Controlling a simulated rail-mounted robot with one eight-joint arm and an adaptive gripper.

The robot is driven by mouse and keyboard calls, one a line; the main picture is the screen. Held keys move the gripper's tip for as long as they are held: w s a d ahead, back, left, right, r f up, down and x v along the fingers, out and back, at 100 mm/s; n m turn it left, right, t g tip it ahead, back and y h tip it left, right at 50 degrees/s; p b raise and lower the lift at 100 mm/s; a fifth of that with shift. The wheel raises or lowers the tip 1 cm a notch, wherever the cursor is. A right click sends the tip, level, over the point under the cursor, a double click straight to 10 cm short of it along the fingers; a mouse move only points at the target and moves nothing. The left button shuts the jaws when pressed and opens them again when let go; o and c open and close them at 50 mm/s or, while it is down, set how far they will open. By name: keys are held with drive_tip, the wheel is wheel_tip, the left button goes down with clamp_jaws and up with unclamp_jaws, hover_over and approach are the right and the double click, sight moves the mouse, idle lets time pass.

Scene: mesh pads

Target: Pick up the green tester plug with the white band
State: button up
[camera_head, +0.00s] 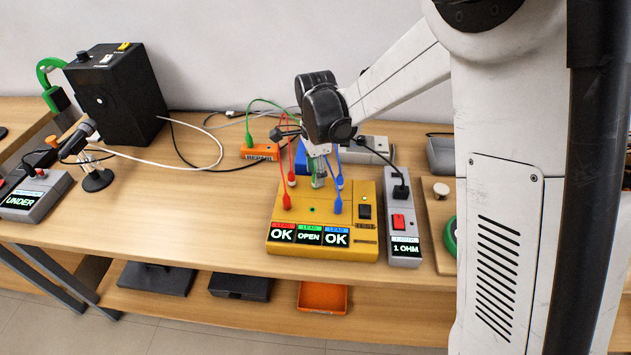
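A yellow tester (322,239) stands on the bench with three displays reading OK, OPEN and OK. Red and blue plugs stand in its front part; the green-ringed spot (312,209) between them has no plug in it. A small green plug (317,179) shows at the tester's back edge, between a red and a blue plug with pale bands. Its white band is too small to make out clearly. My gripper (319,170) points down right over this green plug, its tips overlapping it in the picture. Whether the fingers are closed on it cannot be told.
Red leads (280,160) and blue leads (338,163) rise close beside my gripper. A grey 1 OHM box (403,233) stands right of the tester. An orange block (259,151) with a green lead is behind left.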

drive_tip(key=shift+f, duration=1.65)
clamp_jaws()
drive_tip(key=shift+r, duration=0.1)
drive_tip(key=shift+r, duration=0.5)
drive_tip(key=r, duration=0.3)
drive_tip(key=shift+s+a+r, duration=0.25)
drive_tip(key=shift+s+a, duration=0.1)
drive_tip(key=s+a+r+p, duration=0.3)
drive_tip(key=s+a+r, duration=0.4)
drive_tip(key=r, duration=0.4)
drive_tip(key=shift+s+a+r, duration=0.15)
drive_tip(key=shift+s+r, duration=0.1)
drive_tip(key=shift+s, duration=0.15)
